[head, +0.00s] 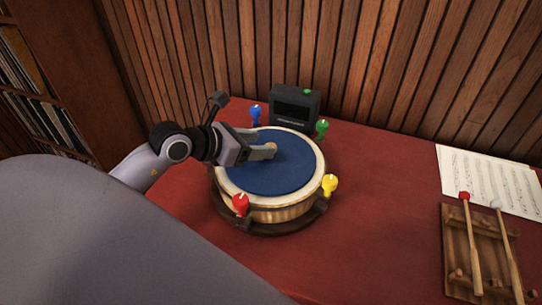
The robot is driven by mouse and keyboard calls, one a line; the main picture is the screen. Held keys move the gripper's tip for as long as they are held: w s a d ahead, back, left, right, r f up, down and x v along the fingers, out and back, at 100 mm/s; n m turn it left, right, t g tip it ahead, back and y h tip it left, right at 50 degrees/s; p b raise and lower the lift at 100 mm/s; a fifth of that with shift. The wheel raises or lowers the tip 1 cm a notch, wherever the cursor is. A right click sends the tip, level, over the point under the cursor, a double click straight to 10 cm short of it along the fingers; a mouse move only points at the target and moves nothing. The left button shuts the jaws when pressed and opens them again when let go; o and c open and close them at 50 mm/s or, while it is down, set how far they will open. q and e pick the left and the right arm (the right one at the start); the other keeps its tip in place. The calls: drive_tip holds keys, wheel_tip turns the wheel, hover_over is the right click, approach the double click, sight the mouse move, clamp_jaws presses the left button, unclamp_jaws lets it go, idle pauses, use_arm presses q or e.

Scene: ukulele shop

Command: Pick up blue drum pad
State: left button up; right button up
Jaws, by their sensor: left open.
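The blue drum pad (275,178) is a round, dark blue disc lying on top of a wooden drum (283,213) on the red table. My left gripper (268,146) reaches in from the left with its fingers apart over the far part of the pad. It is open, and nothing shows held between its fingers. A small light round spot shows near the fingertips. I cannot tell whether the fingers touch the pad. My right gripper is not in view.
Red, yellow, green and blue pegs stand around the drum. A black box (296,108) stands behind it. Sheet music (490,178) and a wooden rack (480,255) with two mallets lie at right. The red tabletop (385,200) between is clear. A slatted wall closes the back.

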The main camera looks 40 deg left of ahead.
use_arm(q)
drive_tip(key=shift+d+p+x, duration=0.2)
drive_tip(key=shift+p+x, duration=0.1)
drive_tip(key=shift+x, duration=2)
drive_tip(key=shift+s, duration=0.15)
clamp_jaws()
